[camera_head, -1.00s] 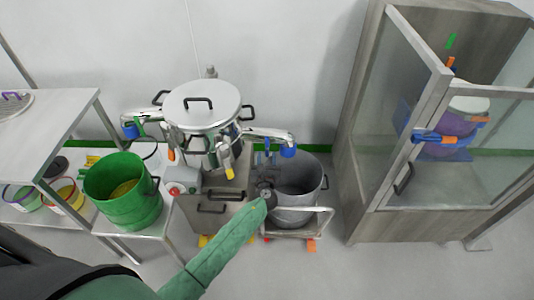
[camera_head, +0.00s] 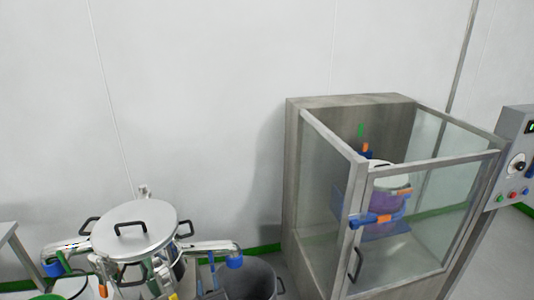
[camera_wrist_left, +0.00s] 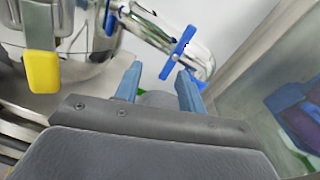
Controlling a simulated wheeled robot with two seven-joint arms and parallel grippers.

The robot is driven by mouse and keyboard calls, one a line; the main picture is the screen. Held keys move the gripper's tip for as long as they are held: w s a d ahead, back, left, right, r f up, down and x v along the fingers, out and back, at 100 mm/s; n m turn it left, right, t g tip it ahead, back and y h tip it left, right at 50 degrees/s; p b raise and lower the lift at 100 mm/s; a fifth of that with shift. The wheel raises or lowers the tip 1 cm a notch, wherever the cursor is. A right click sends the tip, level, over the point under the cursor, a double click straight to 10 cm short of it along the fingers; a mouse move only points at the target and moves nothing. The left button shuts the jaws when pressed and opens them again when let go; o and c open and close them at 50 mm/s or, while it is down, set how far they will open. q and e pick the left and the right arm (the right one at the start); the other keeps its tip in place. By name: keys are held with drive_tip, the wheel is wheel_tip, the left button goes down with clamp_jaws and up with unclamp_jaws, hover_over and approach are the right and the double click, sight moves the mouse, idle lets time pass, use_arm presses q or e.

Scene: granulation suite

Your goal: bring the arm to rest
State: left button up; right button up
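My left gripper (camera_wrist_left: 160,82) shows in the left wrist view with its two blue-grey fingers apart and nothing between them. A blue valve handle (camera_wrist_left: 179,52) on a metal pipe lies beyond the fingertips, apart from them. In the head view only a small part of my left gripper (camera_head: 206,272) shows at the bottom edge, between the steel vessel (camera_head: 135,232) and the grey bin (camera_head: 248,280). The rest of the left arm is out of that view. My right gripper is in neither view.
The lidded vessel has side pipes with blue ends (camera_head: 234,261). A glass-fronted cabinet (camera_head: 300,180) with a purple container (camera_head: 386,205) inside stands to the right. A control panel (camera_head: 515,165) is at the far right. A yellow part (camera_wrist_left: 43,72) hangs close at the wrist view's left.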

use_arm(q)
drive_tip(key=s+a+n+g, duration=0.2)
drive_tip(key=s+n+g, duration=0.2)
drive_tip(key=s+n, duration=0.45)
drive_tip(key=s+a+n+g, duration=0.2)
drive_tip(key=s+n+g, duration=0.1)
drive_tip(key=s+n, duration=0.55)
drive_tip(key=s+d+r+n+g+h, duration=0.3)
drive_tip(key=s+n, duration=0.2)
drive_tip(key=s, duration=0.5)
drive_tip(key=s+d+r+n+g+h, duration=0.25)
drive_tip(key=s+n, duration=0.25)
drive_tip(key=s, duration=0.5)
wheel_tip(320, 180, down, 27)
drive_tip(key=w+d+g, duration=0.1)
drive_tip(key=w+d, duration=0.1)
drive_tip(key=s+f, duration=0.4)
drive_tip(key=f, duration=0.7)
drive_tip(key=s+f+g, duration=0.1)
drive_tip(key=s+f, duration=0.3)
drive_tip(key=f, duration=0.7)
drive_tip(key=shift+s+d+h, duration=0.15)
drive_tip(key=shift+s+h, duration=0.1)
drive_tip(key=shift+h, duration=0.2)
drive_tip(key=shift+c, duration=0.4)
